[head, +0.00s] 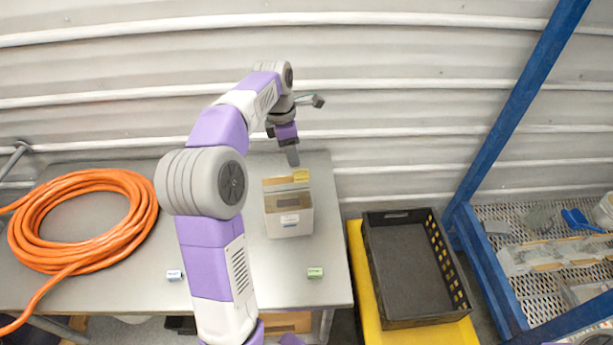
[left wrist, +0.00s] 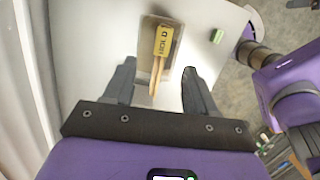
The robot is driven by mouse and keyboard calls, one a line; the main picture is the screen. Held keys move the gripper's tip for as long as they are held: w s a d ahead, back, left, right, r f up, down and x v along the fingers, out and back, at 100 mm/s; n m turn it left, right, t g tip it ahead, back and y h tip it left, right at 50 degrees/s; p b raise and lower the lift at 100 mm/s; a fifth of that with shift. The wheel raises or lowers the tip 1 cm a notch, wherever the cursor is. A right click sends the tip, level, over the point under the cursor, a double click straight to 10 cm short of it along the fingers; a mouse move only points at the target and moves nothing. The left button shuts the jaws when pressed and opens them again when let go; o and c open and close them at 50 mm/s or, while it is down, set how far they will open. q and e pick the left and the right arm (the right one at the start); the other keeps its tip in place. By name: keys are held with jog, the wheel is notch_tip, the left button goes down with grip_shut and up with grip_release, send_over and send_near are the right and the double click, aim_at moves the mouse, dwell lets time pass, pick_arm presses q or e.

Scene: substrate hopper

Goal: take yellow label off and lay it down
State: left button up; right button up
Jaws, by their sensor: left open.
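The yellow label (head: 301,175) sits at the back right of the top rim of a small grey-white hopper (head: 289,226). In the left wrist view the yellow label (left wrist: 164,41) carries dark lettering that looks like "HOLD", and a thin tan edge runs from it toward me. My left gripper (head: 292,158) is just behind and above the label. In the left wrist view my left gripper (left wrist: 158,68) is open, its fingers apart on either side of the tan edge, with nothing held. The label lies a little beyond the fingertips. My right gripper is out of view.
A coiled orange hose (head: 85,265) fills the table's left. A black crate (head: 412,268) on a yellow base and a blue-framed rack (head: 487,258) stand right.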

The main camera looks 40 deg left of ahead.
pick_arm(q)
jog(key=f, duration=0.2)
jog(key=d+f, duration=0.1)
jog(key=f, duration=0.1)
jog(key=w+f, duration=0.1)
jog(key=f, duration=0.1)
jog(key=shift+d+f+b, duration=0.3)
jog(key=shift+w+f, duration=0.2)
jog(key=shift+f, duration=0.2)
jog(key=shift+s, duration=0.1)
grip_shut()
notch_tip(320, 180, up, 10)
jog(key=p, duration=0.2)
notch_tip(320, 180, up, 7)
jog(key=p, duration=0.7)
send_over(301, 172)
jog(key=shift+a, duration=0.1)
